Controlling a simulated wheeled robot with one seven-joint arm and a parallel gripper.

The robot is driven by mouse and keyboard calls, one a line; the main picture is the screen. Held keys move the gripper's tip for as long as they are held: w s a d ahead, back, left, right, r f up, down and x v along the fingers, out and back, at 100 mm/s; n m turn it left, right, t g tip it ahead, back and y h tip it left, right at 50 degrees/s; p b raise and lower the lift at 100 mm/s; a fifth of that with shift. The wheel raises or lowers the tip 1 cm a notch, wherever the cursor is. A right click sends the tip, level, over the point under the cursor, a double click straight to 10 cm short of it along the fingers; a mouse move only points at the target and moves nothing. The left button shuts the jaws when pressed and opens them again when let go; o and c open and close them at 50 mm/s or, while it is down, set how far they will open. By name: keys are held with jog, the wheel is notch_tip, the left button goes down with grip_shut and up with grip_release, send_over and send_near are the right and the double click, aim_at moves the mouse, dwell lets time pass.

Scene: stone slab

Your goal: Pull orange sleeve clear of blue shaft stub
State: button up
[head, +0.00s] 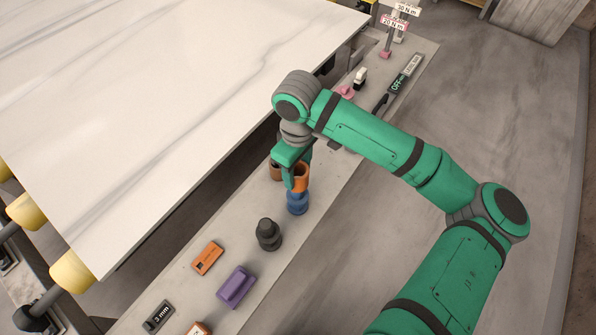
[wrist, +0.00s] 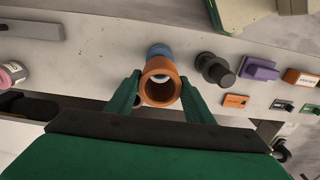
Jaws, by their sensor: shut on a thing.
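The orange sleeve (head: 301,179) is an open ring held upright between the fingers of my gripper (wrist: 160,82). The blue shaft stub (head: 297,205) stands on the grey bench strip directly below the sleeve in the head view. In the wrist view the stub (wrist: 158,49) shows just past the sleeve's upper rim. I cannot tell whether the sleeve's lower end is still around the stub or just above it.
A brown cylinder (head: 275,172) stands close behind the gripper. A black stepped knob (head: 268,235), an orange block (head: 207,258) and a purple block (head: 237,287) stand nearer along the strip. The large white slab (head: 170,90) borders it on the left.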

jog(key=shift+r, duration=0.25)
jog(key=shift+r, duration=2.95)
